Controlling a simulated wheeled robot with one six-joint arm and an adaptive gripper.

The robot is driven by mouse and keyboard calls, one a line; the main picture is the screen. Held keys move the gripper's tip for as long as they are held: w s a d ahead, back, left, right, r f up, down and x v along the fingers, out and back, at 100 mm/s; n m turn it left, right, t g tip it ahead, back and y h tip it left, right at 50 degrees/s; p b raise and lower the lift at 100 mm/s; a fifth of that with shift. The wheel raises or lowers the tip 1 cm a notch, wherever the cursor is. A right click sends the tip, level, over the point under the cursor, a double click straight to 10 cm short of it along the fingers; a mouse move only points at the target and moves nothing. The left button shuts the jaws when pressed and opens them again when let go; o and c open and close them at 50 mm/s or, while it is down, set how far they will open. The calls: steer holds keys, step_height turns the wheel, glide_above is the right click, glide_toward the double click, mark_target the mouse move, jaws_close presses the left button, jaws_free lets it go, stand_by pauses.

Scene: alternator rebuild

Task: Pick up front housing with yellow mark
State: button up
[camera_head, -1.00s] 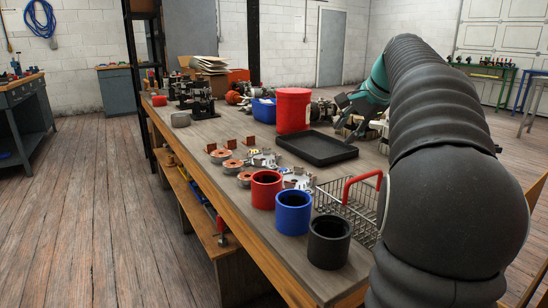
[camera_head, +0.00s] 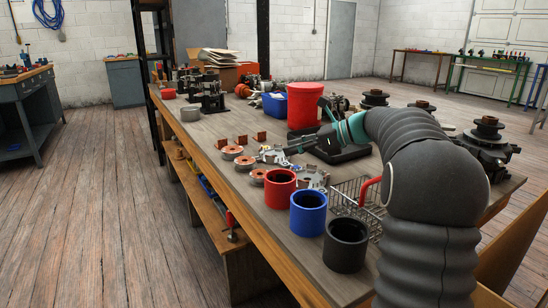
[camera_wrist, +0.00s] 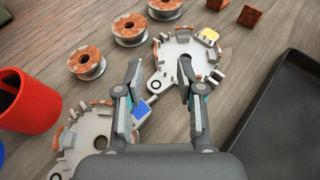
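The front housing with the yellow mark (camera_wrist: 174,80) is a pale metal plate with raised lugs, lying flat on the workbench. Its yellow mark (camera_wrist: 207,36) is at the upper right of it in the wrist view. The housing also shows in the head view (camera_head: 270,156), partly behind my gripper (camera_head: 288,151). A second, similar housing with a blue mark (camera_wrist: 91,127) lies at the lower left in the wrist view. My gripper (camera_wrist: 160,72) is open and empty, its fingertips over the near part of the yellow-marked housing. I cannot tell whether they touch it.
A black tray (camera_wrist: 290,120) lies close to the right. Several copper-wound rotors (camera_wrist: 86,65) and brown blocks (camera_wrist: 250,16) lie beyond and left. Red (camera_head: 280,191), blue (camera_head: 308,215) and black cups (camera_head: 345,247) stand near a wire basket (camera_head: 362,199) on the workbench (camera_head: 215,130).

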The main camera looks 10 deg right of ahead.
mark_target(272, 160)
steer(key=shift+s+x, duration=0.15)
steer(key=shift+x, duration=1.6)
steer(key=shift+s+x, duration=0.1)
steer(key=shift+x, duration=1.6)
steer(key=shift+f, duration=0.15)
jaws_close()
